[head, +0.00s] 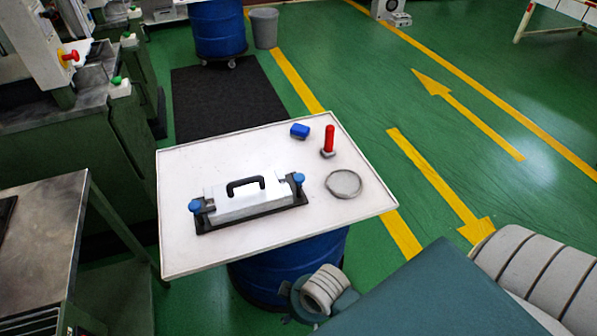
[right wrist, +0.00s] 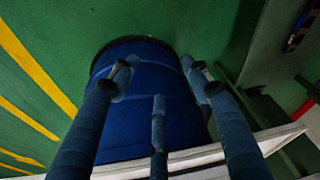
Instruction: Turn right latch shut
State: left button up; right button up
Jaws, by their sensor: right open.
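The mould (head: 245,200) is a pale metal block with a black carrying handle (head: 245,185), on a black base on the white table. The right latch (head: 299,179) is a blue knob at the block's right end. A matching left latch (head: 195,206) is at the other end. Whether either is turned shut is too small to tell. My right gripper (right wrist: 158,85) shows in the right wrist view with its fingers spread and empty. It is beside the table's edge and faces the blue drum, away from the latch. My left gripper is out of view.
The white table (head: 185,255) stands above a blue drum (head: 262,270). The table front is clear. Green machines (head: 95,140) stand at left.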

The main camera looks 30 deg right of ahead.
jog(key=w+a+r+y, duration=0.1)
jog(key=w+a+r, duration=0.3)
jog(key=w+r, duration=0.25)
notch_tip(320, 180, up, 19)
jog(key=m+g+h, duration=0.2)
jog(key=m+g, duration=0.1)
jog(key=m, duration=1)
send_over(299, 176)
notch_tip(299, 176, down, 11)
jog(key=shift+s+r+p, duration=0.1)
jog(key=shift+p, duration=1)
jog(key=shift+m, duration=0.3)
jog(key=shift+c, duration=0.5)
jog(key=c, duration=1)
